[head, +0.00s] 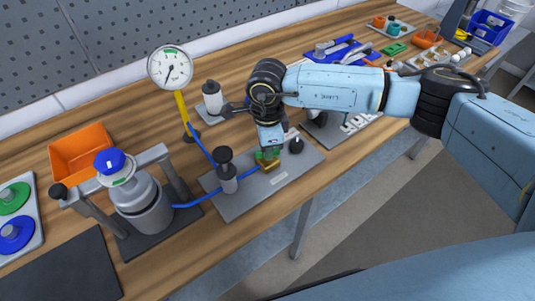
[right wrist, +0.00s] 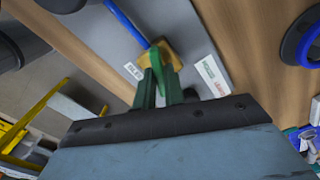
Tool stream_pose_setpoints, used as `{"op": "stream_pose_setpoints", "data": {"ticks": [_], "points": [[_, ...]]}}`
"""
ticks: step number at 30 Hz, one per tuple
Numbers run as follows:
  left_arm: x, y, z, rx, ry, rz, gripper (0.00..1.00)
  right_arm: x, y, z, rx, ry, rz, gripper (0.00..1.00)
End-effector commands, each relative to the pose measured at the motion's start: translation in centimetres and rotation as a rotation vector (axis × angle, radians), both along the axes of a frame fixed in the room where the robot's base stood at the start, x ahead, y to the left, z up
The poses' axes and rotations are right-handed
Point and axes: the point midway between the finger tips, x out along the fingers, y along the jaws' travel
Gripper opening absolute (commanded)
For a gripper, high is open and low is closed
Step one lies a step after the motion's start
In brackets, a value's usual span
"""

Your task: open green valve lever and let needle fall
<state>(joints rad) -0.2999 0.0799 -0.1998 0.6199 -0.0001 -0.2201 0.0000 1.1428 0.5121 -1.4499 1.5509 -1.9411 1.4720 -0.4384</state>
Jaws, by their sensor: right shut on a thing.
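The brass valve (head: 271,166) sits on a grey baseplate (head: 240,202) at the end of a blue hose. Its green lever shows in the right wrist view (right wrist: 157,66), between the fingertips of my right gripper (right wrist: 160,80). The right gripper (head: 267,151) comes down over the valve in the head view and is shut on the lever, hiding most of it. The round white gauge (head: 171,67) stands on a yellow stem behind; its dark needle is visible, but I cannot read its exact value. My left gripper is not in view.
A black-topped fitting (head: 226,170) stands on the baseplate left of the valve. A metal pot with a blue cap (head: 110,162) stands under a grey frame at left. An orange bin (head: 82,150) is behind it. The table's front edge is close to the baseplate.

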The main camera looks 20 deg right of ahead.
Motion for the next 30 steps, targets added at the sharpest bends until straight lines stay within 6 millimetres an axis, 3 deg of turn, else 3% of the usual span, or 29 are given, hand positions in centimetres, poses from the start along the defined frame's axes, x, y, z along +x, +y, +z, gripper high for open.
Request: {"op": "stream_pose_setpoints", "data": {"ticks": [3,12,30], "points": [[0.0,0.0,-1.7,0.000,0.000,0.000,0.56,0.1,0.0,-0.3,0.002,-0.003,0.102,0.00],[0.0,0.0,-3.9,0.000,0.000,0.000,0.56,0.1,0.0,-0.2,0.001,-0.002,0.296,0.00],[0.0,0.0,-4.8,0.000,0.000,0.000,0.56,0.0,0.1,0.1,0.003,-0.001,0.399,0.00]]}}
